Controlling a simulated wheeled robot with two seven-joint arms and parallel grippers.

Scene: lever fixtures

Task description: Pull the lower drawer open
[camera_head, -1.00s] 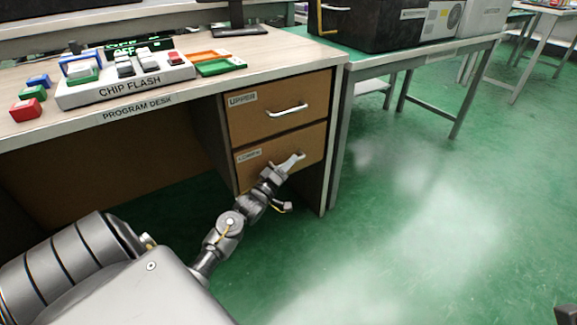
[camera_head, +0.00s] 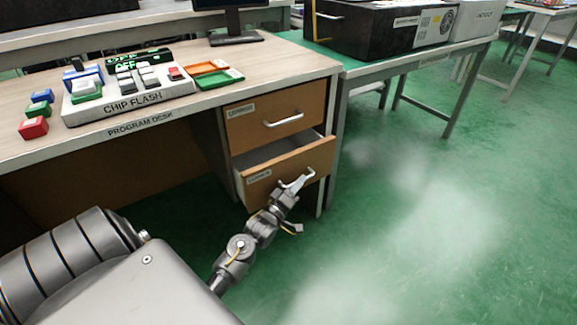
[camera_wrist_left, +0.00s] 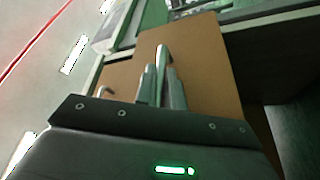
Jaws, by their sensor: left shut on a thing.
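The lower drawer (camera_head: 262,186) has a brown front with a small label and stands partly open, its pale inside showing behind the front. My left gripper (camera_head: 298,181) is shut on the lower drawer's handle (camera_head: 308,174) at the right part of the front. In the left wrist view, my gripper's fingers (camera_wrist_left: 162,84) close around the handle in front of the brown drawer front (camera_wrist_left: 205,70). The upper drawer (camera_head: 250,112) above it is closed, with a silver handle (camera_head: 285,120). My right gripper is in neither view.
The desk top holds a chip flash fixture (camera_head: 130,95), red, green and blue blocks, and an orange and a green tray (camera_head: 220,80). A table leg (camera_head: 337,150) stands close to the drawers' right. Green floor in front is clear.

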